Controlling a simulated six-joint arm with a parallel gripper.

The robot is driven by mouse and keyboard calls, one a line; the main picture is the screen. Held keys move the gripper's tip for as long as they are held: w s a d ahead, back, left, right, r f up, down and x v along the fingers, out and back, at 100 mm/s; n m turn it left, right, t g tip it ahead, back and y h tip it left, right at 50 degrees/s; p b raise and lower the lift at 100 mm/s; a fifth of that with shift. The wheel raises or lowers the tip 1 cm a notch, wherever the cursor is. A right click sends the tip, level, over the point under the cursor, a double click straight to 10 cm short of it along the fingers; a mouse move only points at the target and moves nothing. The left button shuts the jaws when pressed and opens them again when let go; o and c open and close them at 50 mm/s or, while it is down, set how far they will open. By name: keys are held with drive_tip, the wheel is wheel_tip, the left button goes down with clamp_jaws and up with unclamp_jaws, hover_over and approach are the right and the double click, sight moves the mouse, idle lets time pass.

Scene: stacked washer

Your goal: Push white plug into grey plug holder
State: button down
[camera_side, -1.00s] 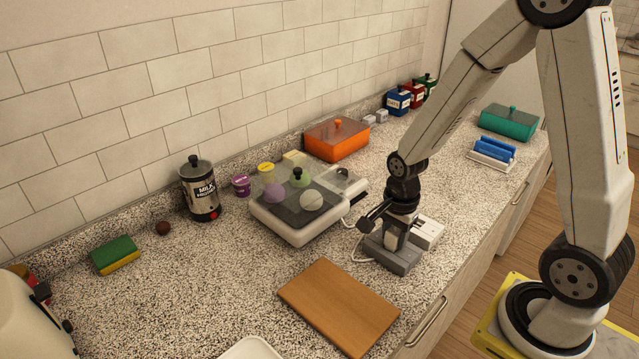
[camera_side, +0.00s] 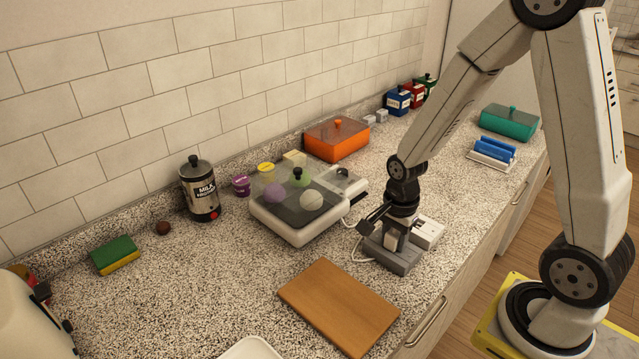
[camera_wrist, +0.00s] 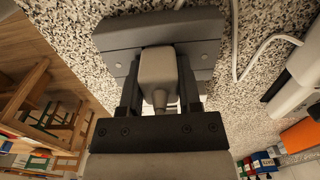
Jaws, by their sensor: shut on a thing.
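The grey plug holder (camera_side: 402,262) stands on the speckled counter in the side view, and it also fills the top of the wrist view (camera_wrist: 209,27). The white plug (camera_wrist: 158,70) is between my fingers in the wrist view, with its top end over or in the holder; I cannot tell how deep it sits. In the side view the plug (camera_side: 392,240) is partly hidden by my gripper. My gripper (camera_side: 390,243) points down at the holder and is shut on the plug; its fingers (camera_wrist: 159,88) lie along both sides of it.
A wooden board (camera_side: 338,308) lies in front. The counter at left is mostly free.

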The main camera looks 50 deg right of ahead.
drive_tip(key=shift+c, duration=1)
unclamp_jaws()
drive_tip(key=shift+r, duration=0.15)
drive_tip(key=shift+r, duration=3.8)
drive_tip(key=n, duration=0.1)
drive_tip(key=a+n, duration=0.1)
drive_tip(key=n, duration=0.2)
drive_tip(key=shift+s+a+f+n+t, duration=0.15)
drive_tip(key=shift+a+n+t, duration=0.1)
drive_tip(key=shift+n+t, duration=0.05)
drive_tip(key=n, duration=0.1)
drive_tip(key=a+n, duration=0.1)
drive_tip(key=n, duration=0.2)
drive_tip(key=shift+s+a+f+n+t, duration=0.15)
drive_tip(key=shift+s+a+n+t, duration=0.15)
drive_tip(key=shift+t, duration=0.1)
drive_tip(key=n, duration=0.3)
drive_tip(key=a+n, duration=0.1)
drive_tip(key=n, duration=0.2)
drive_tip(key=s+a+n+t, duration=0.1)
drive_tip(key=n, duration=0.1)
drive_tip(key=shift+a+f+n, duration=0.2)
drive_tip(key=shift+f+n, duration=0.05)
drive_tip(key=shift+n, duration=0.15)
